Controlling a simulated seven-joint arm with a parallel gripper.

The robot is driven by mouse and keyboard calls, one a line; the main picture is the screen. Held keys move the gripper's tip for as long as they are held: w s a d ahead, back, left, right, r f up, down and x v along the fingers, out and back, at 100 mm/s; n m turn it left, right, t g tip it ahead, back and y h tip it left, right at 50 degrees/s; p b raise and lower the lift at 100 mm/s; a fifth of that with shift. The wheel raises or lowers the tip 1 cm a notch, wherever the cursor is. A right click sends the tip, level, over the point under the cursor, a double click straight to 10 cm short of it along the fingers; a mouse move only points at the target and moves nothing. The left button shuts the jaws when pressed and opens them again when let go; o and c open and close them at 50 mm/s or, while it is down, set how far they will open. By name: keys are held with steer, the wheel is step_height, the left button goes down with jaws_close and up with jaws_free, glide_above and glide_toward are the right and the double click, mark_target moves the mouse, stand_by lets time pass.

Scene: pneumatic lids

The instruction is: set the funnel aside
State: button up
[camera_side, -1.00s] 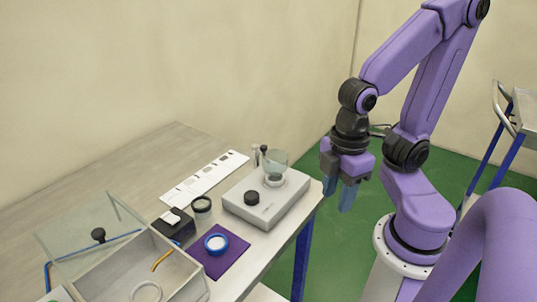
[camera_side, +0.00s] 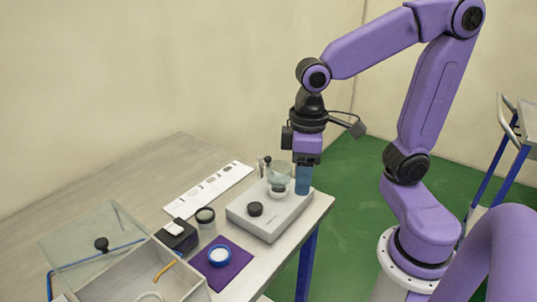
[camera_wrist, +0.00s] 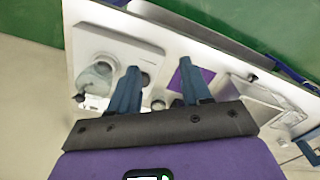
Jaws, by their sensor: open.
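The funnel (camera_side: 279,172) is a clear, greenish cup. It stands upright on the pale grey box (camera_side: 262,226), toward its back end. In the wrist view the funnel (camera_wrist: 100,74) shows at the left, outside my fingers. My gripper (camera_side: 303,188) is open and empty, with its blue fingers pointing down. In the side view it is just right of the funnel, overlapping its edge; I cannot tell the exact gap. In the wrist view my gripper (camera_wrist: 158,68) has its two fingers spread apart, with the funnel beside the left one.
The grey box has a black knob (camera_side: 255,209). A clear-lidded box (camera_side: 165,288) is at front left. The table's back left is clear.

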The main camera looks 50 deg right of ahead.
steer(key=w+d+r+m, duration=0.2)
steer(key=w+m, duration=0.2)
steer(key=w, duration=0.1)
steer(key=w+d+r+m, duration=0.2)
steer(key=w+r+m, duration=0.15)
steer(key=w, duration=0.25)
step_height(320, 180, up, 3)
steer(key=m, duration=0.8)
glide_above(268, 157)
step_height(268, 157, down, 17)
steer(key=shift+a+r, duration=0.1)
steer(key=shift+r, duration=0.05)
jaws_close()
